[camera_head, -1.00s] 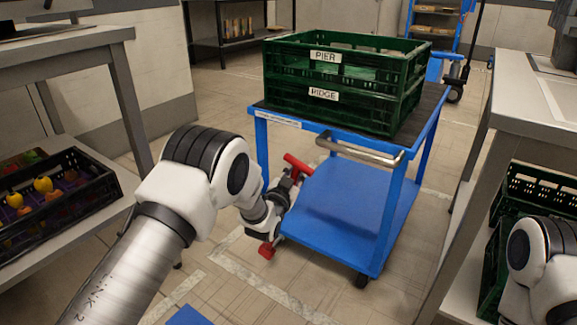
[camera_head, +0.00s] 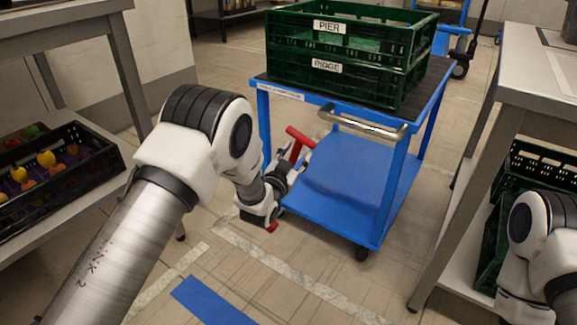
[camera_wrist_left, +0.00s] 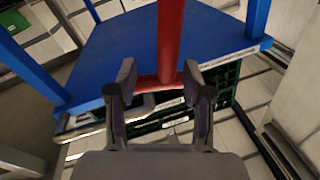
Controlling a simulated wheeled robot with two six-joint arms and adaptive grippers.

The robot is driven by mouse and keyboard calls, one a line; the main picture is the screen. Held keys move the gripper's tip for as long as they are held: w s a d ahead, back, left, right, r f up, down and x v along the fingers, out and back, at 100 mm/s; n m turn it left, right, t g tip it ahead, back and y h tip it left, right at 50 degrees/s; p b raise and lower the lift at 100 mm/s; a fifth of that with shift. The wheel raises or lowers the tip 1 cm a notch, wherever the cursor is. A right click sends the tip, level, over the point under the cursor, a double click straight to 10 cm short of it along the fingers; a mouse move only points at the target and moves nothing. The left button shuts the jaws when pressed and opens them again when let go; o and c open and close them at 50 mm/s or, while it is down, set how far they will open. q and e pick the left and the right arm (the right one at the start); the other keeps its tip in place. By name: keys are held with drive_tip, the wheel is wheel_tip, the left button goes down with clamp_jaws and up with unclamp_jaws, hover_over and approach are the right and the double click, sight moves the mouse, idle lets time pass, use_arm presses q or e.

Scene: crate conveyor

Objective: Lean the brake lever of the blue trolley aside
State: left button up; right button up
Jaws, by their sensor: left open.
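The blue trolley (camera_head: 345,205) stands in the middle of the head view, with a steel push handle on its near end. Its red brake lever (camera_head: 298,137) rises at the left near corner, beside the lower deck; my wrist partly hides it. In the left wrist view the lever is a red bar (camera_wrist_left: 170,40) with a crosswise red piece at its near end. My left gripper (camera_head: 287,180) is open at the lever. In the left wrist view its two fingers (camera_wrist_left: 160,78) are apart, with the red bar's end seen between them; contact cannot be told. My right gripper is out of view.
Green crates (camera_head: 342,62) labelled PIER and RIDGE are stacked on the trolley. A shelf with a black crate (camera_head: 75,195) is at left; a grey bench (camera_head: 535,90) with green crates below is at right. Blue tape (camera_head: 210,303) marks the open floor in front.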

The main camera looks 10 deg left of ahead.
use_arm(q)
drive_tip(key=s+a, duration=0.1)
drive_tip(key=s, duration=0.7)
drive_tip(key=shift+f, duration=0.25)
drive_tip(key=shift+a, duration=0.1)
